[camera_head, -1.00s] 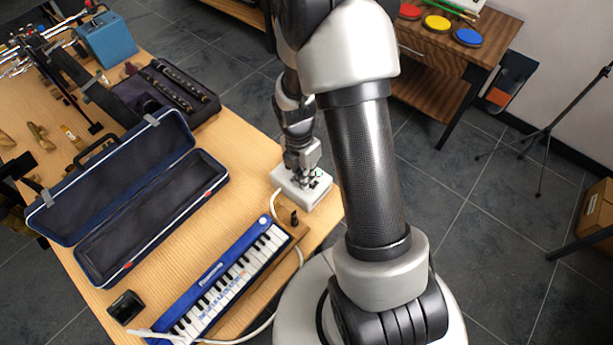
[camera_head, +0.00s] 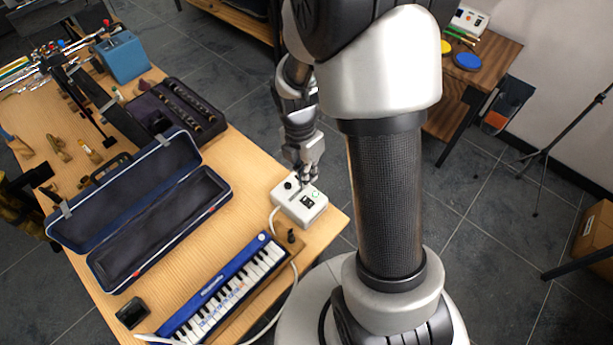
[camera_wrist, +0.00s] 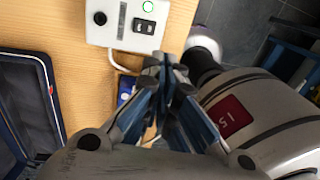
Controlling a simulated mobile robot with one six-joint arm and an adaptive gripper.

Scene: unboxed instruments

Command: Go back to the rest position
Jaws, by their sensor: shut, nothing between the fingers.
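My gripper (camera_head: 306,177) is shut and empty, just above the far edge of a small white switch box in the head view. In the wrist view my gripper (camera_wrist: 165,62) has its fingertips together, with nothing between them. The white switch box (camera_head: 291,206) lies at the table's right edge, with a black knob, dark rocker switches and a green-ringed button. It also shows at the top of the wrist view (camera_wrist: 118,38), where the fingertips appear below it. Whether the fingertips touch the box cannot be told.
A blue melodica (camera_head: 222,290) with a white hose lies near the box. An open blue case (camera_head: 130,215), a smaller dark case with a black woodwind (camera_head: 170,110) and a blue box (camera_head: 123,57) share the wooden table (camera_head: 245,165). A second table (camera_head: 495,65) stands behind right.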

